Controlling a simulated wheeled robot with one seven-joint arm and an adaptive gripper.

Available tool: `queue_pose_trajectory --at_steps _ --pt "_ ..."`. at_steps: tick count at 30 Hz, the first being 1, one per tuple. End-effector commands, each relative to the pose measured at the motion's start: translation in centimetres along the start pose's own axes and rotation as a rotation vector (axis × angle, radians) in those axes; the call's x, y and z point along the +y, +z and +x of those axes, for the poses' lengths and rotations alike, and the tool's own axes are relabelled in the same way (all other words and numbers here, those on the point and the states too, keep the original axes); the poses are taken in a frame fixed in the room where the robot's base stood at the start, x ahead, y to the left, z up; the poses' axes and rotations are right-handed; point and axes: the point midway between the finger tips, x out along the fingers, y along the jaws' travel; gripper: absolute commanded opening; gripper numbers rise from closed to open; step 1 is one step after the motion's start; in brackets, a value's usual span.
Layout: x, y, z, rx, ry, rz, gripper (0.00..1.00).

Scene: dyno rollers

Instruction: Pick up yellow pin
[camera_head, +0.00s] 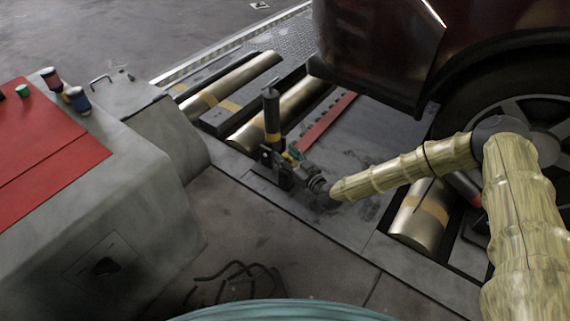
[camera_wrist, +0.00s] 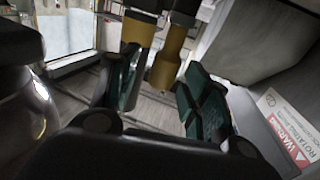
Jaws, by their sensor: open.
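A yellow-brown pin-like piece (camera_wrist: 166,64) shows in the wrist view between the fingers of my gripper (camera_wrist: 163,95), toward their far end. Its upper part is dark, and a second yellow-brown piece (camera_wrist: 138,30) is just left of it. I cannot tell which is the yellow pin. My gripper is open, with green-padded fingers on both sides and a gap around the piece. In the head view my gripper (camera_head: 288,160) is low over the floor plate, at the foot of a dark upright post (camera_head: 271,112) with a yellowish lower band. The gripper hides the post's base.
Metal rollers with yellow bands (camera_head: 232,85) lie left of and behind the post. Another roller (camera_head: 420,213) is at the right by the car's wheel (camera_head: 520,110). A grey cabinet with a red top (camera_head: 45,150) stands at the left. Black cables (camera_head: 240,280) lie in front.

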Motion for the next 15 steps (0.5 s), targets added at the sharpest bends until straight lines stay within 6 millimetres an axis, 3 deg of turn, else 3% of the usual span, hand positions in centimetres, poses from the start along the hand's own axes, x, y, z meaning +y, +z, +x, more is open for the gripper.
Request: queue_pose_trajectory --at_steps 10,15 --pt "0.04 -0.06 0.6 -0.001 0.001 0.0 0.47" --pt "0.02 -0.04 0.59 -0.001 0.001 0.0 0.18"
